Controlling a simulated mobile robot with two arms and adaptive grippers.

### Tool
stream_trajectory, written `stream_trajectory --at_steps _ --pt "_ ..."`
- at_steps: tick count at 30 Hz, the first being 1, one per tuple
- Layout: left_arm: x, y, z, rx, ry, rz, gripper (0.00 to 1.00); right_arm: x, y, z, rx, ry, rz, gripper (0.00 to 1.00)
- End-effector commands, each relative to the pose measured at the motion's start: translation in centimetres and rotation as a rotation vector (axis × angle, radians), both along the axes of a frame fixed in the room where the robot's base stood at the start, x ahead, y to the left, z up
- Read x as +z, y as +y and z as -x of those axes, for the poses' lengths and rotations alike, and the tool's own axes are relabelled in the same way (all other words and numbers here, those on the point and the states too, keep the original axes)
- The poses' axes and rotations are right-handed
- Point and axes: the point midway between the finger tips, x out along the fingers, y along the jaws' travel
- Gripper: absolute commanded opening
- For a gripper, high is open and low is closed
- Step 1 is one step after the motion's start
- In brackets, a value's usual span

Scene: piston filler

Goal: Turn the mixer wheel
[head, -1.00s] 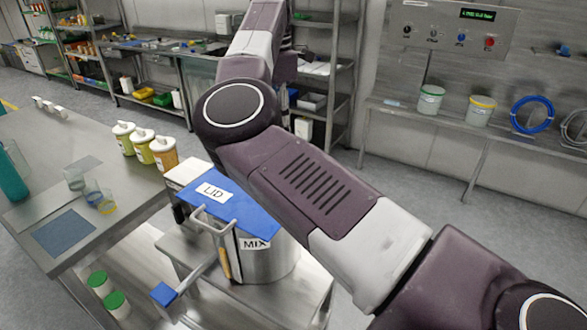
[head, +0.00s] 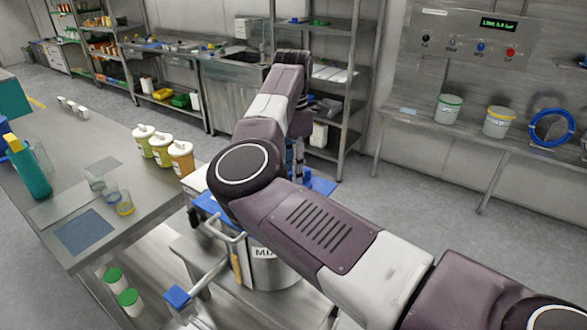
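I cannot make out a mixer wheel in the head view. A steel vessel labelled MIX (head: 277,272) stands on a low stand in the middle. Part of a blue lid (head: 206,207) shows at its left; my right arm crosses in front and hides the rest. My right arm comes in from the lower right, bends above the vessel and reaches away. My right gripper (head: 298,160) is mostly hidden behind the arm, near a blue flat piece (head: 321,184); its fingers do not show clearly. My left gripper is not in view.
A steel table (head: 140,205) at left holds several bottles (head: 160,150), clear beakers and a blue mat (head: 86,232). A rod with a blue end (head: 177,297) sticks out in front of the vessel. A control panel (head: 467,38) and buckets (head: 448,107) are at the back right.

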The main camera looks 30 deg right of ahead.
Motion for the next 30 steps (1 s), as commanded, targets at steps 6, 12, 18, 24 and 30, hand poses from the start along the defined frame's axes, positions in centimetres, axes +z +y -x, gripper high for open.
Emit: stream_trajectory --at_steps 6,12,18,24,30 --pt "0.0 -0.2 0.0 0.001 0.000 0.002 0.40 0.1 0.0 0.0 0.000 0.000 0.000 0.06" --pt "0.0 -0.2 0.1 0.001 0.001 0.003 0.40 0.1 0.0 0.0 0.000 0.000 0.001 0.00" --pt "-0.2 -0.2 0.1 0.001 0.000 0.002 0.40 0.0 -0.1 0.0 0.020 -0.001 0.002 0.00" --pt "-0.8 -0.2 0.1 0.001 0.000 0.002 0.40 0.0 -0.1 0.0 0.104 -0.001 0.003 0.00" --pt "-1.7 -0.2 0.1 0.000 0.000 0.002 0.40 0.0 -0.2 -0.1 0.260 -0.003 0.004 0.00"
